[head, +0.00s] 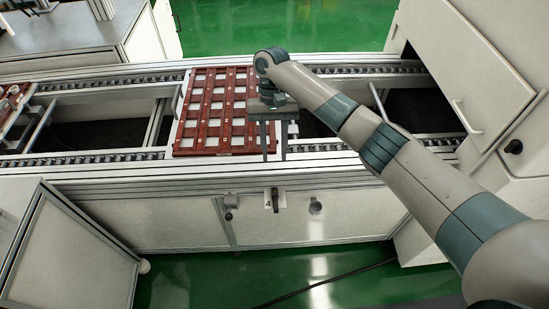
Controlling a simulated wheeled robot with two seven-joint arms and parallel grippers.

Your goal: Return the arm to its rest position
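My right arm comes in from the lower right in the head view and reaches over the conveyor. My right gripper (273,151) points down over the right edge of a red-brown tray (213,152). Its two fingers are apart and I see nothing between them. I cannot tell its exact height above the tray and rail. The tray has a grid of openings with pale squares showing in them, and part of its right side is hidden behind the gripper. My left gripper is outside the view.
The conveyor's front rail (110,158) runs across the view. Another tray (12,108) with grey parts sits at the far left. A white machine housing (470,70) stands at the right, close to my arm.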

